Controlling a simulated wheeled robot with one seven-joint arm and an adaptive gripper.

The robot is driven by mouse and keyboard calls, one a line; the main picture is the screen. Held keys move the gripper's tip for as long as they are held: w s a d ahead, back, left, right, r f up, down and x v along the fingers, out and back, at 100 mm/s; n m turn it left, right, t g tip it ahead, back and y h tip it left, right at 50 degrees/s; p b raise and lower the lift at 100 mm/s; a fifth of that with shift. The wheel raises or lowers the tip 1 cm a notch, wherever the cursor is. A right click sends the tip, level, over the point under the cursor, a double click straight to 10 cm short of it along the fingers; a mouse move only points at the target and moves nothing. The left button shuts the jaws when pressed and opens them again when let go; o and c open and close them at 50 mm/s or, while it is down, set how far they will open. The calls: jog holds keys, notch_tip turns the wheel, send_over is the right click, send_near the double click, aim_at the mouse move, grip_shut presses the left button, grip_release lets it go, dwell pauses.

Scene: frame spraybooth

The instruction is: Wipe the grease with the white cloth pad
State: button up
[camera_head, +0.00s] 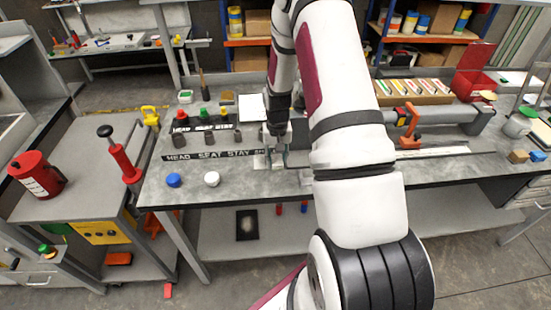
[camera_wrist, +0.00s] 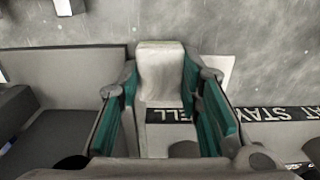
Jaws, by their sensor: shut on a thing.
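My gripper (camera_head: 273,158) is low over the grey workbench (camera_head: 330,184), near the lettered strip. In the wrist view, the green-lined fingers of my gripper (camera_wrist: 162,82) are closed on the sides of a whitish block, which I take for the white cloth pad (camera_wrist: 160,58). Its far end sticks out beyond the fingertips. I cannot tell whether it touches the bench. In the head view the pad is too small and covered to make out clearly. No grease patch can be told for certain in either view.
A blue knob (camera_head: 173,180) and a white knob (camera_head: 212,179) stand at the front left of the bench. An orange-handled tool (camera_head: 409,125) and a red bin (camera_head: 474,84) are at the right.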

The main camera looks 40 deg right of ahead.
jog(key=shift+r+p, duration=0.85)
jog(key=shift+r, duration=2.7)
